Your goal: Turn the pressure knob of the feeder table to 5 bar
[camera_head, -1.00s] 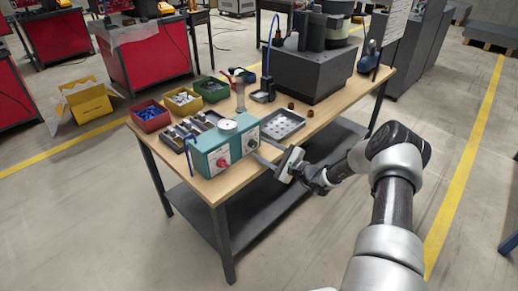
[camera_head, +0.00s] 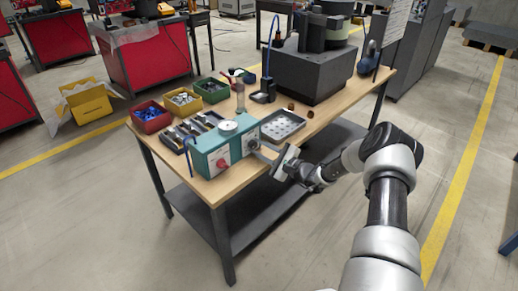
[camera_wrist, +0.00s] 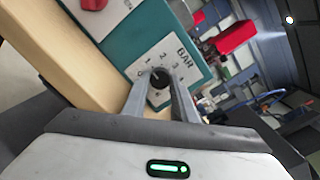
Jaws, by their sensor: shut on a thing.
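The teal feeder control box (camera_head: 212,147) stands at the near edge of the wooden table, with white panels on its front. The dark pressure knob (camera_wrist: 160,77) sits on the panel marked BAR, ringed by printed numbers; 1, 2 and 3 can be made out. My gripper (camera_wrist: 161,82) has one finger on each side of the knob and is shut on it. The fingers cover part of the scale, and I cannot read the knob's setting. In the head view my gripper (camera_head: 261,152) reaches the box's right front panel from the right.
A red knob (camera_head: 222,164) is on the box's other panel. A tray of round parts (camera_head: 284,138) lies beside the box, close to my gripper. Red, yellow and green bins (camera_head: 182,99) stand behind. The floor in front of the table is clear.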

